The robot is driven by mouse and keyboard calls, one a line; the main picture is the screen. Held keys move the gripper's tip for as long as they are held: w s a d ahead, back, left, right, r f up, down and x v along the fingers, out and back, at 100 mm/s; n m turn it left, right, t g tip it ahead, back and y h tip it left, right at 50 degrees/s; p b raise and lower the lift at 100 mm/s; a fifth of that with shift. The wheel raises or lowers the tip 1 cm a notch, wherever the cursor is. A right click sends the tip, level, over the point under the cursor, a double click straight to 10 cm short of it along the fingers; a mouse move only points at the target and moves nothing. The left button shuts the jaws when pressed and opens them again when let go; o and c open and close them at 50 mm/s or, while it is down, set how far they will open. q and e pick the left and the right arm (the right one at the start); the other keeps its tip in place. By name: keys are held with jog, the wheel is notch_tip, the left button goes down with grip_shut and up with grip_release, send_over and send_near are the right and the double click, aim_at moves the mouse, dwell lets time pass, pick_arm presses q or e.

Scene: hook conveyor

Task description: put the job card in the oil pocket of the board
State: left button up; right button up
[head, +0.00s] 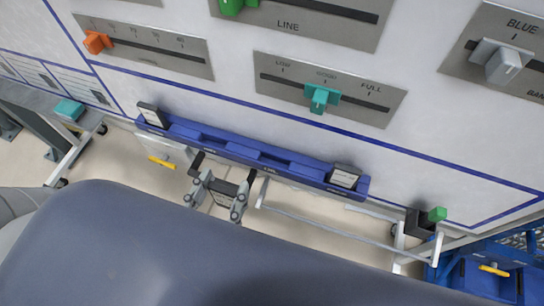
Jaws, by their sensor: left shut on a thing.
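The board is a large pale panel with blue lines. Along its lower edge runs a blue pocket rail (235,151) with several pockets; its small labels are too small to read, so I cannot tell which is oil. My left gripper (224,170) is just in front of the rail, left of its middle, fingertips towards it. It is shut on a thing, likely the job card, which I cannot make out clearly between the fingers. One dark card with a pale label (152,116) stands at the rail's left end, another (344,177) at its right end. My right gripper is not in view.
Sliders with orange (97,42), teal (321,98) and grey (501,62) knobs stick out above the rail. A metal rail (345,238) runs below right, near a green-tipped black block (427,218). A blue crate (490,282) stands at lower right.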

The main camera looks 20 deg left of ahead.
pick_arm(q)
jog(key=shift+w+d+f+b, duration=0.2)
jog(key=shift+w+b, duration=0.1)
jog(key=shift+w, duration=0.25)
jog(key=shift+w+d+f+b, duration=0.15)
jog(key=shift+w+b, duration=0.15)
jog(key=shift+w, duration=0.25)
jog(key=w+d+p, duration=0.1)
jog(key=w, duration=0.3)
jog(key=w+d+p, duration=0.1)
jog(key=w+p, duration=0.1)
jog(key=w, duration=0.2)
jog(key=w+d+p, duration=0.1)
jog(key=w+d, duration=0.1)
jog(key=w, duration=0.2)
jog(key=shift+w+d+f+p, duration=0.1)
jog(key=shift+w+f+p, duration=0.05)
jog(key=shift+f+p, duration=0.15)
jog(key=shift+w+d, duration=0.1)
jog(key=shift+w, duration=0.3)
notch_tip(320, 180, down, 3)
jog(key=shift+s+r, duration=0.1)
jog(key=shift+f, duration=0.5)
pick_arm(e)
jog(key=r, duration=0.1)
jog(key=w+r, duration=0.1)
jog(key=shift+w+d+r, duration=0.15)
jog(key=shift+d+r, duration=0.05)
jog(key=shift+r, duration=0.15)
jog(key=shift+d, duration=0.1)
